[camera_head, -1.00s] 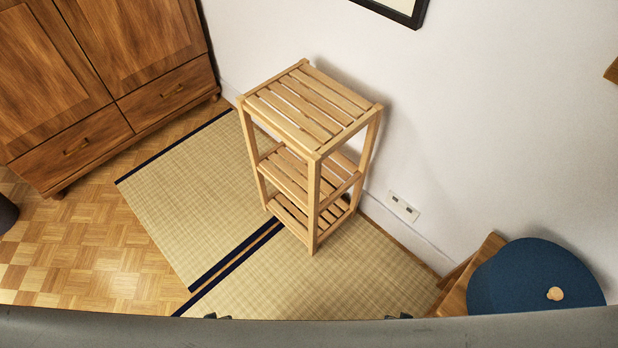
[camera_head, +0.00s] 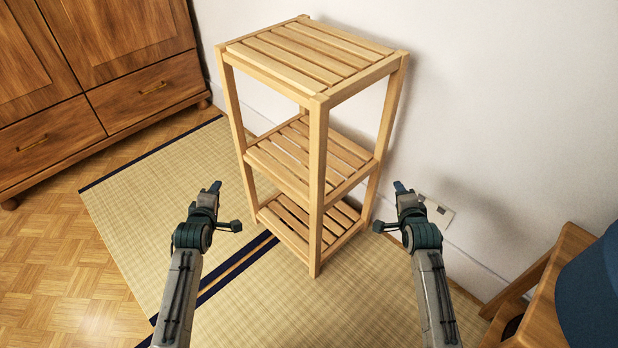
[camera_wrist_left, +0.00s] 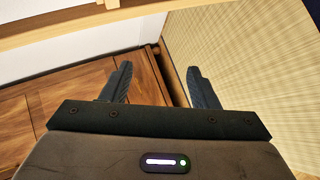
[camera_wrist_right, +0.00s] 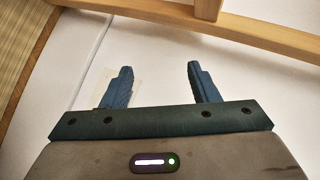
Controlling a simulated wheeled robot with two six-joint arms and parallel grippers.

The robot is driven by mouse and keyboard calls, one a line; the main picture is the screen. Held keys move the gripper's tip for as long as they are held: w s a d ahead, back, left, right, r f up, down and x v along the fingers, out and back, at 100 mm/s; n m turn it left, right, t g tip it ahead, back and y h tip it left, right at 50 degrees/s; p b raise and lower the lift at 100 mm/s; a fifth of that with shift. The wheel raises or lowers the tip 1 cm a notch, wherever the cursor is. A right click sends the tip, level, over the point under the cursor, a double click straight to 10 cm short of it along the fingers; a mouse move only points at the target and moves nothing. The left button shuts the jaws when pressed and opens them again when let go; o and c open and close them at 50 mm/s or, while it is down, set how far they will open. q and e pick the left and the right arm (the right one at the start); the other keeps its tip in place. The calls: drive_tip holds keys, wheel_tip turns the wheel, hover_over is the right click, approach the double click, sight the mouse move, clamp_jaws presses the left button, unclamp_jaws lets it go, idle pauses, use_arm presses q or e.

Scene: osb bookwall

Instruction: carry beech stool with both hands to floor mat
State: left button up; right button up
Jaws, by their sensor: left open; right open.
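A pale, slatted wooden stand with three tiers (camera_head: 317,170), apparently the beech stool, stands upright in front of me against the white wall. It stands on tatami-like floor matting (camera_head: 140,190) with dark blue edge bands. My left gripper (camera_head: 226,206) is open and empty to the left of the stand, about level with its lower tiers. My right gripper (camera_head: 388,206) is open and empty to its right. Pale wooden bars of the stand cross the top of the left wrist view (camera_wrist_left: 70,28) and the right wrist view (camera_wrist_right: 270,32). Neither gripper visibly touches it.
A brown wooden cabinet (camera_head: 130,60) stands at the left. A wooden piece of furniture (camera_head: 545,310) and a blue rounded object (camera_head: 595,300) are at the lower right, partly cut off. A wall socket (camera_head: 437,212) is behind my right gripper. Bare parquet (camera_head: 60,270) lies at lower left.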

use_arm(q)
drive_tip(key=r+b, duration=0.1)
drive_tip(key=w+r+n+t+b, duration=0.1)
drive_tip(key=r+n+b, duration=0.1)
drive_tip(key=b, duration=0.1)
drive_tip(key=shift+w+d+r+t, duration=0.3)
drive_tip(key=shift+w+r+t, duration=0.1)
use_arm(e)
drive_tip(key=r, duration=0.1)
drive_tip(key=w+r+m+t, duration=0.1)
drive_tip(key=r+m, duration=0.1)
drive_tip(key=shift+w+a+r+t, duration=0.25)
drive_tip(key=shift+w+r+t, duration=0.15)
use_arm(q)
drive_tip(key=shift+w, duration=0.1)
use_arm(e)
drive_tip(key=shift+w, duration=0.1)
drive_tip(key=x, duration=1.4)
drive_tip(key=shift+f, duration=0.1)
use_arm(q)
drive_tip(key=d+x, duration=0.1)
drive_tip(key=x, duration=1.2)
drive_tip(key=shift+w+d+f, duration=0.2)
drive_tip(key=shift+w+d, duration=0.15)
drive_tip(key=shift+w, duration=0.05)
use_arm(e)
drive_tip(key=shift+a, duration=0.2)
